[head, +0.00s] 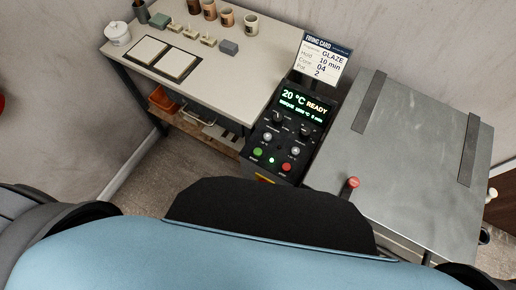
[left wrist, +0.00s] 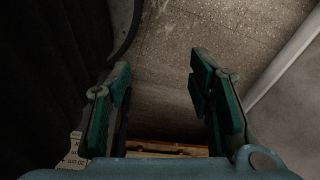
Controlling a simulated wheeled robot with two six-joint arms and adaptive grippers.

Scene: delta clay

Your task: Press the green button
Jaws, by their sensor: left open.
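The green button (head: 258,152) is at the lower left of the black control panel (head: 276,141) in the head view. A red button (head: 286,167) sits to its right, with a small lit green light (head: 271,160) between them. The panel's display reads 20 °C and READY. My left gripper (left wrist: 160,90) shows in the left wrist view, open and empty above the floor, with its green-padded fingers apart. It is not in the head view, and the button is not in the left wrist view. My right gripper is in neither view.
A kiln-like metal box (head: 410,170) with a red-tipped lever stands right of the panel. A firing card (head: 324,58) stands behind the panel. A worktable (head: 228,80) with cups, tiles and a white jar is at the left. Bare floor (left wrist: 185,35) lies below my left gripper.

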